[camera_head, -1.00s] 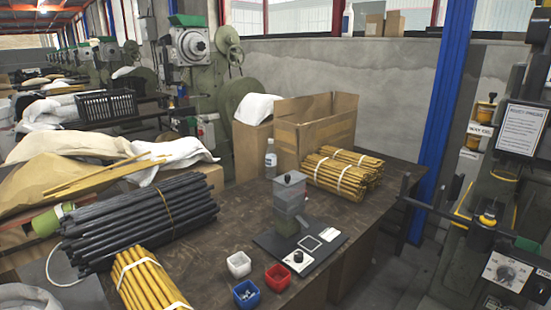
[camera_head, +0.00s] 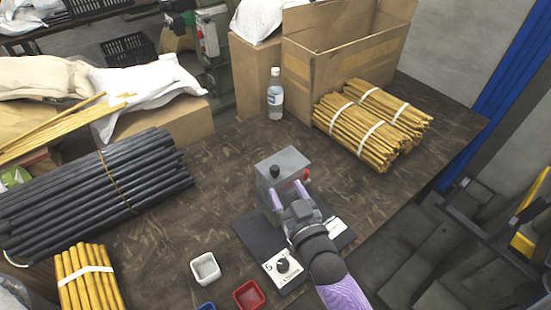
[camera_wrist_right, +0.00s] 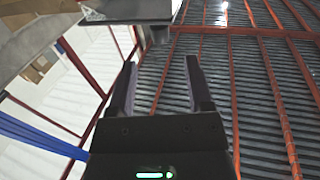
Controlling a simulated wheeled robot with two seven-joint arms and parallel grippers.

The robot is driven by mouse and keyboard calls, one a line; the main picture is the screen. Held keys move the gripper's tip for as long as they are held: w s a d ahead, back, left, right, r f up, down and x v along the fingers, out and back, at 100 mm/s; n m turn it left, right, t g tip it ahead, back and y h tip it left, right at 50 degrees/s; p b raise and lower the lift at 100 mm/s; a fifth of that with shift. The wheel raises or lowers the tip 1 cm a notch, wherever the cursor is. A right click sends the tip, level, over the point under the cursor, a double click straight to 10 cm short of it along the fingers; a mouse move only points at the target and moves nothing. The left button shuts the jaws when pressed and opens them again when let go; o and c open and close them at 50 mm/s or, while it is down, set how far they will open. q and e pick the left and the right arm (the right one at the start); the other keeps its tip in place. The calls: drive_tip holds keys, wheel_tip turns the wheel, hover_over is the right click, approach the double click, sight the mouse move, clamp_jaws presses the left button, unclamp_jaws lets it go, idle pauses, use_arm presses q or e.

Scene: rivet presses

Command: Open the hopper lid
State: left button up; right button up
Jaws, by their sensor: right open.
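The hopper (camera_head: 293,197) stands on a black base plate on the table. Its grey lid (camera_head: 285,160) lies flat on top and looks shut, with a black knob (camera_head: 275,172) on it and a small red part at its right side. My right gripper (camera_head: 289,193) is at the near side of the hopper, its two purple-looking fingers apart, just below the lid's front edge. Whether they touch it I cannot tell. In the right wrist view the fingers (camera_wrist_right: 161,62) are open and empty, with a grey part above them. My left gripper is not in view.
A white cup (camera_head: 206,268) and a red cup (camera_head: 249,295) stand at the front, with a blue one partly cut off. Black rods (camera_head: 95,185) lie left.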

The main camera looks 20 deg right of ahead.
sight(276, 174)
drive_tip(key=w, duration=0.2)
drive_tip(key=w+b, duration=0.1)
drive_tip(key=w, duration=0.4)
drive_tip(key=shift+a+f, duration=0.15)
drive_tip(key=shift+a, duration=0.2)
clamp_jaws()
idle(0.9)
